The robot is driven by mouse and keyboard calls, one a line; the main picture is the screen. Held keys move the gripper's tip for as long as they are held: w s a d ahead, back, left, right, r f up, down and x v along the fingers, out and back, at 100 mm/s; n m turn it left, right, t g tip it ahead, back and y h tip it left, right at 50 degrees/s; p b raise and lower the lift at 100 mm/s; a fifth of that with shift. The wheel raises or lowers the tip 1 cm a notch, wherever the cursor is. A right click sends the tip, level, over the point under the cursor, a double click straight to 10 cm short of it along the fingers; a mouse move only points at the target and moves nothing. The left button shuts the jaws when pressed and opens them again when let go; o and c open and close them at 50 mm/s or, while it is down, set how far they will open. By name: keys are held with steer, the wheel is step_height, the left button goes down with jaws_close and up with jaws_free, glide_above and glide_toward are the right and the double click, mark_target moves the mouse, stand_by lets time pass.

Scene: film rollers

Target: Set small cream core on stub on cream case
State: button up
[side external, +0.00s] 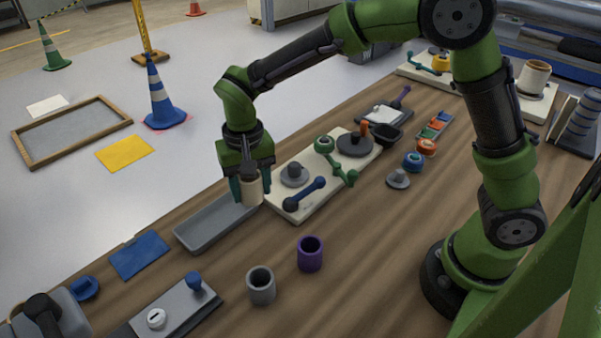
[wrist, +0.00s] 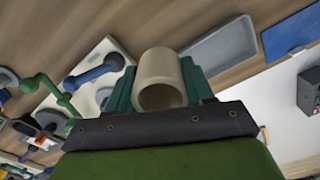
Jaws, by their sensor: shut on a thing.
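My gripper (side external: 250,188) is shut on the small cream core (side external: 252,192), a short hollow tube. In the wrist view the core (wrist: 160,78) sits between the teal fingers, its open end facing the camera. In the side view it is held near the left edge of the cream case (side external: 318,208), beside the grey tray. The core is apart from the grey stub.
A grey tray (side external: 190,240) lies left of the case. A purple core (side external: 310,254) and a grey core (side external: 261,285) stand in front. Small round parts (side external: 398,179) lie to the right. The wooden table between them is clear.

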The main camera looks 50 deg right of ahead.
mark_target(294, 164)
steer(key=w+d+m, duration=0.1)
steer(key=d, duration=0.4)
steer(key=w+d+m, duration=0.1)
steer(key=d+m, duration=0.1)
steer(key=d, duration=0.4)
steer(key=w+d+r+m, duration=0.1)
steer(key=d, duration=0.5)
steer(key=shift+w, duration=0.4)
steer(key=shift+a+f, duration=0.15)
steer(key=shift+f, duration=3.5)
steer(key=o, duration=1.1)
step_height(294, 164, up, 17)
steer(key=shift+f, duration=0.1)
